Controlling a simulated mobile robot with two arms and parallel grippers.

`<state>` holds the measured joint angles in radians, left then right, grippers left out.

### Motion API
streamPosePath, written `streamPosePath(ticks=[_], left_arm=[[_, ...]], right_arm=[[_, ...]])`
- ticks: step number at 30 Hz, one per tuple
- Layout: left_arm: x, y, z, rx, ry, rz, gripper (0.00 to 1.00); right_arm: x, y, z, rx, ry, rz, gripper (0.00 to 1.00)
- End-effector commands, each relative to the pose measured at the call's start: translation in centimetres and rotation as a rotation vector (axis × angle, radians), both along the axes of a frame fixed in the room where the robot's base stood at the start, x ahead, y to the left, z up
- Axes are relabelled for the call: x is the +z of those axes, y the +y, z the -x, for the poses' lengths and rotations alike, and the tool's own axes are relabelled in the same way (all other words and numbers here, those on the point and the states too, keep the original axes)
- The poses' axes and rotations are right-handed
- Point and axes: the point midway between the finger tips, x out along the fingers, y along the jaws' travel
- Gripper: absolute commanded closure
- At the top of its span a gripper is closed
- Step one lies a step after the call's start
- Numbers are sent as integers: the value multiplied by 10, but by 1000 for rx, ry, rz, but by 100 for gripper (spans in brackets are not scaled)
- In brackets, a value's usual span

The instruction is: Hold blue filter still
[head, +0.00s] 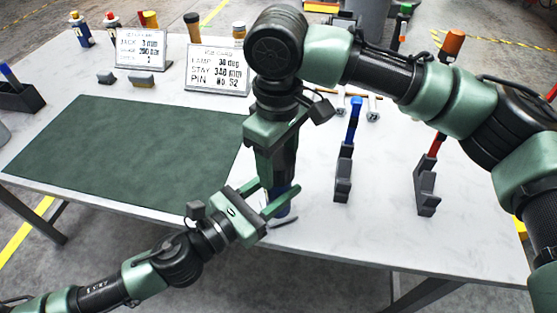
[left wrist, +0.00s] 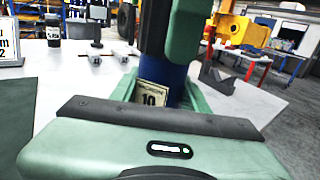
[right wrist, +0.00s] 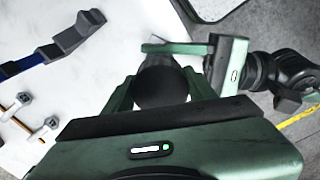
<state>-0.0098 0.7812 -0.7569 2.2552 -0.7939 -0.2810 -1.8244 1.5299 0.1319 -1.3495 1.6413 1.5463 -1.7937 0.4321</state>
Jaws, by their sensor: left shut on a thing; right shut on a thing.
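The blue filter (head: 283,207) stands upright near the table's front edge, mostly hidden by my grippers in the head view. In the left wrist view its blue side (left wrist: 178,76) carries a pale label reading 10. My left gripper (head: 279,202) comes in low from the left, shut around the filter's body. My right gripper (head: 274,180) points straight down above it, its fingers shut on a dark round cap (right wrist: 162,86) at the top. Whether the cap is a separate part cannot be told.
A green mat (head: 125,150) covers the table's left part. Two signs (head: 217,70) stand behind it. Dark grey holders with a blue-handled tool (head: 354,120) and a red-handled tool (head: 436,146) stand to the right. Bolts (right wrist: 38,131) lie behind. White table is bare between the holders.

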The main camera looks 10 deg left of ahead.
Motion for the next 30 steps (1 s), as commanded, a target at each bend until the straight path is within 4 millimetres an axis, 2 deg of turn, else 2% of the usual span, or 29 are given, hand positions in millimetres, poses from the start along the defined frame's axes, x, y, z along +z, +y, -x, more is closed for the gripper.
streamPosePath(ticks=[4,8,9,11,22,26,30], left_arm=[[3,-2,2,-9,-8,0,100],[3,-3,2,-10,-7,1,100],[3,-3,2,-10,-7,1,100],[3,-3,2,-10,-7,1,100],[2,-1,1,-5,-5,2,100],[2,-1,1,-4,-5,2,100],[2,-1,1,-4,-5,2,100]], right_arm=[[0,2,0,-251,-1,-6,93],[1,2,-1,-237,-4,-6,93],[1,2,-1,-236,-4,-6,38],[1,2,-1,-236,-4,-6,22],[3,1,-1,-234,-3,-3,22],[15,1,-1,-233,-4,-3,22],[35,1,-1,-232,-4,-3,22]])
